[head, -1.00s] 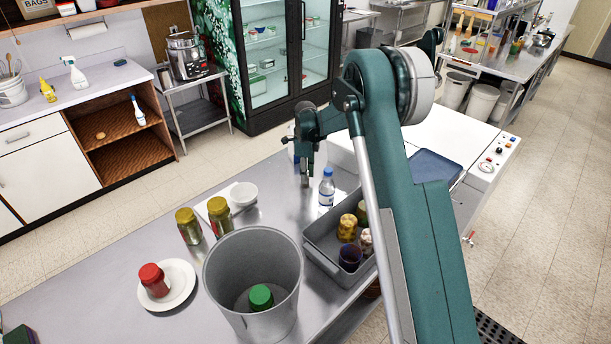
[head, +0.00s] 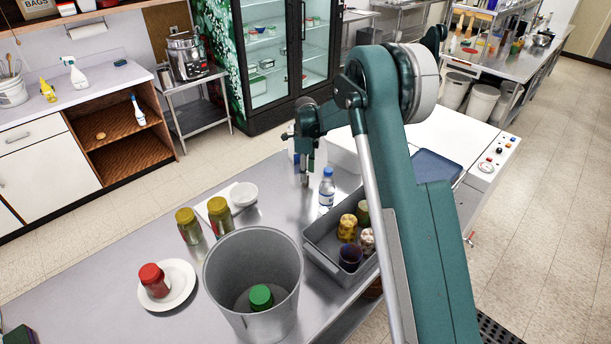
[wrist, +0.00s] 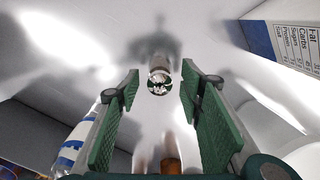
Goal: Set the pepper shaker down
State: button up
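The pepper shaker (wrist: 159,84), small with a shiny metal cap, stands on the steel counter and seems upright. In the head view the shaker (head: 305,181) shows as a small shape right under my gripper (head: 306,166), left of the water bottle. In the wrist view my gripper (wrist: 160,95) is open, its two green pads wide apart with a clear gap on both sides of the shaker. The shaker lies between and just beyond the fingertips, and neither pad touches it. Its lower body is hard to make out.
A water bottle (head: 327,187) stands close on the right, beside a grey bin (head: 318,262) of jars. A printed carton (wrist: 288,38) is near the gripper. A white bowl (head: 243,195), jars (head: 219,217), a plate (head: 188,290) and a metal bucket (head: 252,250) stand nearer.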

notch_tip(320, 180, up, 10)
jog(key=shift+r, duration=0.2)
dwell(0.4)
dwell(0.6)
jog(key=s+d+r+n+t, duration=0.1)
jog(key=s+d+r+n, duration=0.2)
jog(key=s+d+r, duration=0.35)
jog(key=s+d+r+n+t, duration=0.1)
jog(key=s+d+r+n, duration=0.2)
jog(key=s+r, duration=0.55)
jog(key=s+d+r+n+t, duration=0.1)
jog(key=s+d+r+n, duration=0.2)
jog(key=s+d+r, duration=0.35)
jog(key=s+d+r+n+t, duration=0.1)
jog(key=s+d+n, duration=0.15)
jog(key=s, duration=0.65)
jog(key=s+d+r+n+t, duration=0.1)
jog(key=s+d+n, duration=0.15)
jog(key=s, duration=0.75)
jog(key=s+d+f+n+t, duration=0.1)
jog(key=s+f+n, duration=0.2)
jog(key=s, duration=0.4)
jog(key=s+d+f+n+t, duration=0.1)
jog(key=s+d+f+n, duration=0.1)
jog(key=s, duration=0.5)
jog(key=shift+s+f+n, duration=0.35)
jog(key=shift+f+n, duration=0.15)
jog(key=shift+n, duration=0.1)
